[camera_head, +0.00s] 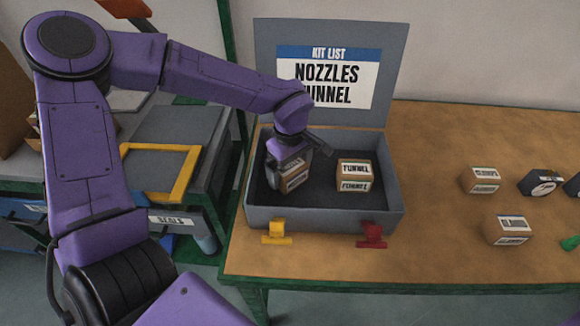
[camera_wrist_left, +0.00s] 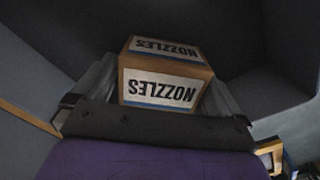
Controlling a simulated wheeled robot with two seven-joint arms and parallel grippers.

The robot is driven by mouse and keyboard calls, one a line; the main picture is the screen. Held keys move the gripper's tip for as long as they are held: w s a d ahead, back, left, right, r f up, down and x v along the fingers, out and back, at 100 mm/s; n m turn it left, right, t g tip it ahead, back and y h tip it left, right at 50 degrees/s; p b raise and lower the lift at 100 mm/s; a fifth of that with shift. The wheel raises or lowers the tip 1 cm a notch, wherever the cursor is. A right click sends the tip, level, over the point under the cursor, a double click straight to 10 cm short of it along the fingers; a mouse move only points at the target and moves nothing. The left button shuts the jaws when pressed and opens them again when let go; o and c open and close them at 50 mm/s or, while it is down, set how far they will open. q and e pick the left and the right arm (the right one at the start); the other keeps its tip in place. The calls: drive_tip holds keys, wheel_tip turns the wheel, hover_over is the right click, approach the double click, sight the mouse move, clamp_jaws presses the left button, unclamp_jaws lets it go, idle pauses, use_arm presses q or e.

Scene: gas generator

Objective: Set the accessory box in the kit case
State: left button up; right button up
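The grey kit case (camera_head: 325,216) stands open on the table, its lid upright with a label reading "KIT LIST NOZZLES FUNNEL". A small brown box labelled "NOZZLES" (camera_head: 293,181) is inside the case on the left, slightly tilted. My left gripper (camera_head: 296,160) reaches down into the case with its fingers on both sides of this box. The left wrist view shows the nozzles box (camera_wrist_left: 163,82) between the grey fingers, which look pressed against it. I cannot tell whether its underside touches the floor. A box labelled "FUNNEL" (camera_head: 354,175) sits in the right half of the case. My right gripper is out of view.
Two more brown boxes (camera_head: 481,180) (camera_head: 508,230) and a dark round item (camera_head: 540,183) lie on the table to the right. A yellow latch (camera_head: 277,232) and a red latch (camera_head: 371,236) are on the case front. A yellow frame (camera_head: 160,171) lies left of the table.

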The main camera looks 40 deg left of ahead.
sight(290, 166)
use_arm(q)
wheel_tip(290, 166, up, 12)
drive_tip(key=shift+r+p, duration=0.25)
drive_tip(key=shift+p, duration=0.15)
drive_tip(key=shift+c, duration=0.3)
idle(0.8)
